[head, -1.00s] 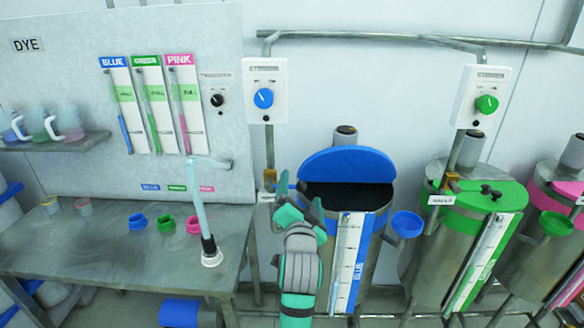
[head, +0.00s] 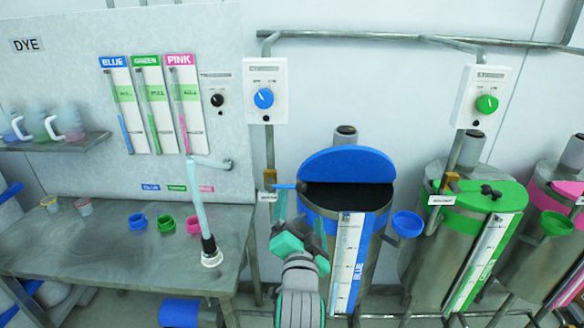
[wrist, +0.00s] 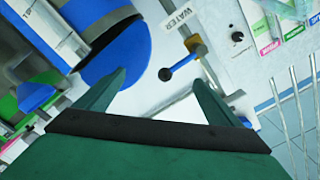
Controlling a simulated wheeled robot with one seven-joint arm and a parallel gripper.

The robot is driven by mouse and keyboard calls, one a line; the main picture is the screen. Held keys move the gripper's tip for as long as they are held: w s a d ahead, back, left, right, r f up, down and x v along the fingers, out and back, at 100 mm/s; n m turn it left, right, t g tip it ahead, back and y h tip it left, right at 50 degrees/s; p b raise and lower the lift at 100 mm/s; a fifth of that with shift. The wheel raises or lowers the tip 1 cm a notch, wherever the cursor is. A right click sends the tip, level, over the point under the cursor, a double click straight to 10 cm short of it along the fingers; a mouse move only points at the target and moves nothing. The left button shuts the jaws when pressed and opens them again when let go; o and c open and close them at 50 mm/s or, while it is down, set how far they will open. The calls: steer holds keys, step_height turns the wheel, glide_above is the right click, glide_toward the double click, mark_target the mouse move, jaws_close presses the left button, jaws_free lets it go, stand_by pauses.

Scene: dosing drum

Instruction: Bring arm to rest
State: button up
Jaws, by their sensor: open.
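My gripper (head: 299,212) is open and empty in front of the blue drum (head: 382,228), at its left side. In the wrist view its two green fingers (wrist: 158,78) stand wide apart. The blue-handled water valve (head: 286,187) is on the pipe left of the drum, just beyond the fingertips. In the wrist view the valve's dark knob end (wrist: 165,74) shows between the fingers; I cannot tell the distance, but nothing is gripped.
A steel table (head: 110,245) stands at left with blue, green and pink cups and an upright tube (head: 200,210). A green drum (head: 430,250) and a pink drum stand at right. A blue funnel (head: 407,223) juts from the blue drum's right side.

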steer(key=shift+s, duration=0.3)
steer(key=shift+f, duration=0.1)
steer(key=s+d+f+n+g, duration=0.1)
steer(key=s+f+n, duration=0.2)
steer(key=s+f, duration=0.75)
steer(key=s+d+f+n, duration=0.15)
steer(key=s+f, duration=0.55)
steer(key=f, duration=0.7)
steer(key=s+a+f+n, duration=0.1)
steer(key=s+f+n, duration=0.1)
steer(key=s, duration=1.1)
steer(key=s+a+f+n+g, duration=0.1)
steer(key=s+f+n, duration=0.1)
steer(key=s, duration=1.2)
steer(key=shift+s+a+f+g, duration=0.15)
steer(key=shift+a+f+g, duration=0.1)
steer(key=shift+f+g, duration=0.1)
steer(key=shift+n, duration=0.25)
steer(key=shift+c, duration=0.4)
